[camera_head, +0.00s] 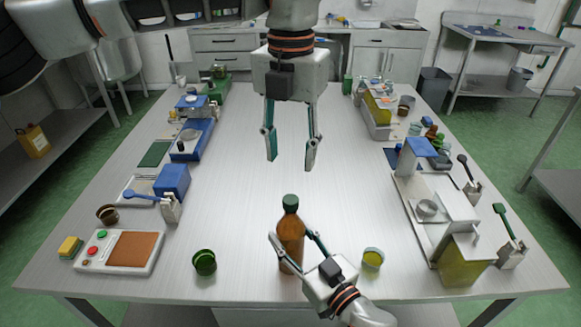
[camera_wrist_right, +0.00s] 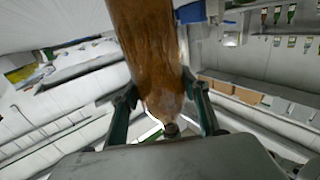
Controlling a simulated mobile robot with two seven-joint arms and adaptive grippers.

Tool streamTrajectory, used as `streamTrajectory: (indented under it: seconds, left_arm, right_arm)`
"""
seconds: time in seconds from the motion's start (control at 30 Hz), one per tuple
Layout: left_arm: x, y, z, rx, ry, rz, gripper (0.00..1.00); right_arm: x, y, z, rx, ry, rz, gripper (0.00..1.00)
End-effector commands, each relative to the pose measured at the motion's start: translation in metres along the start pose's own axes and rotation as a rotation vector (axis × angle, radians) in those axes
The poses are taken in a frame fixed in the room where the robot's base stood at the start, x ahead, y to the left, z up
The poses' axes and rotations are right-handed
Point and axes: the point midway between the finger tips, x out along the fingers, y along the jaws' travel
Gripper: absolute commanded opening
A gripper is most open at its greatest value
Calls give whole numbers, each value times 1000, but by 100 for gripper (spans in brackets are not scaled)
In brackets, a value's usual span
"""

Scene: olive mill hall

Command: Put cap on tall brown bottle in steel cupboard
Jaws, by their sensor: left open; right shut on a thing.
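The tall brown bottle (camera_head: 291,240) is upright near the front middle of the table, with a dark green cap (camera_head: 290,203) on its neck. My right gripper (camera_head: 291,236) is shut on the bottle's body, a finger on each side. In the right wrist view the brown bottle (camera_wrist_right: 150,55) fills the space between the fingers; the cap cannot be made out there. I cannot tell whether its base touches the table. My left gripper (camera_head: 290,164) is open and empty, fingers pointing down, behind and above the bottle.
A green cup (camera_head: 204,262) stands left of the bottle and a yellow-filled cup (camera_head: 373,259) right of it. Devices line both sides of the table (camera_head: 245,190); its middle is clear. Pale cupboards (camera_head: 377,62) stand along the back wall.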

Motion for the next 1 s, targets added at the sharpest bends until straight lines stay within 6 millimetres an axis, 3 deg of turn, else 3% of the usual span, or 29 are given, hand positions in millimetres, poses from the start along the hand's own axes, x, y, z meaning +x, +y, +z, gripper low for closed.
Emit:
streamTrajectory:
  seconds: [0.4,0.43,0.5,0.83,1.0]
  left_arm:
    - [-8,0,0,0,1,0,41]
    - [-8,0,0,0,1,0,41]
    - [-8,0,0,0,1,0,41]
    - [-8,0,0,0,1,-1,41]
    - [-8,0,0,0,1,-1,41]
  right_arm:
    - [0,0,-1,0,2,0,0]
    - [0,0,-1,0,2,0,53]
    - [0,0,-1,0,2,0,64]
    - [-1,0,0,0,0,0,64]
    - [-14,0,1,3,-1,1,64]
